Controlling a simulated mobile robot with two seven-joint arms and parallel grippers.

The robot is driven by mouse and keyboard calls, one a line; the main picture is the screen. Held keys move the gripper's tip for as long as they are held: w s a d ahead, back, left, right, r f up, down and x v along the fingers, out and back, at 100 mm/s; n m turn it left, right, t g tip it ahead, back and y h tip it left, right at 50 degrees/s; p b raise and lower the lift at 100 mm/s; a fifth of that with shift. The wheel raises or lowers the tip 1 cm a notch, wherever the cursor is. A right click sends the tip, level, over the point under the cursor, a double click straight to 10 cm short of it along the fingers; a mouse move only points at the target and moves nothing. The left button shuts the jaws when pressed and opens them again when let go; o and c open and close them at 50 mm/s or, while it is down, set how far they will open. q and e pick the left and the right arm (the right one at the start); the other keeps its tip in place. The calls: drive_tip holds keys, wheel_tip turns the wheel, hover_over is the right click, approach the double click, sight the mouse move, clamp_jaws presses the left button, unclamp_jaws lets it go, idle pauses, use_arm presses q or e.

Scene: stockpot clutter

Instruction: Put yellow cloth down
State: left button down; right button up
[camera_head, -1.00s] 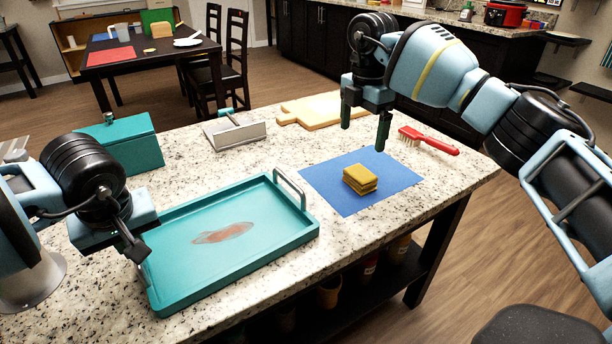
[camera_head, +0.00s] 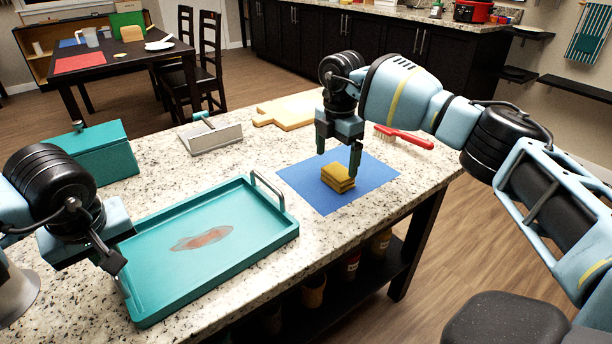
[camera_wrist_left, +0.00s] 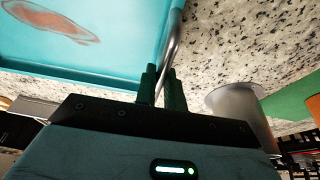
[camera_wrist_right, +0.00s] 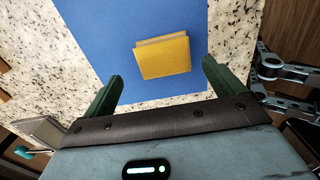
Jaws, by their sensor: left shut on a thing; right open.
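The yellow cloth (camera_head: 338,177) is folded and lies on the blue mat (camera_head: 302,186) on the counter. It also shows in the right wrist view (camera_wrist_right: 163,57), ahead of the fingers. My right gripper (camera_head: 338,160) is open above the cloth, its fingers apart and empty. My left gripper (camera_head: 120,275) is shut on the near-left handle of the teal tray (camera_head: 215,282). In the left wrist view its fingers (camera_wrist_left: 160,88) close around the metal tray handle (camera_wrist_left: 174,40). The tray rests on the counter and has a reddish-brown stain (camera_head: 202,238) on its floor.
A red-handled brush (camera_head: 403,136) lies behind the mat, beside a wooden cutting board (camera_head: 289,109). A grey dustpan (camera_head: 211,138) and a teal box (camera_head: 97,154) stand behind the tray. A metal pot (camera_wrist_left: 240,106) is near my left gripper.

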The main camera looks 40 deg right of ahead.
sight(338, 170)
drive_tip(key=f, duration=0.3)
drive_tip(key=shift+s+d+f, duration=0.2)
drive_tip(key=shift+s+f, duration=0.15)
drive_tip(key=shift+f, duration=0.6)
drive_tip(key=shift+c, duration=0.3)
drive_tip(key=c, duration=1.1)
wheel_tip(338, 170, up, 10)
drive_tip(key=shift+r, duration=0.1)
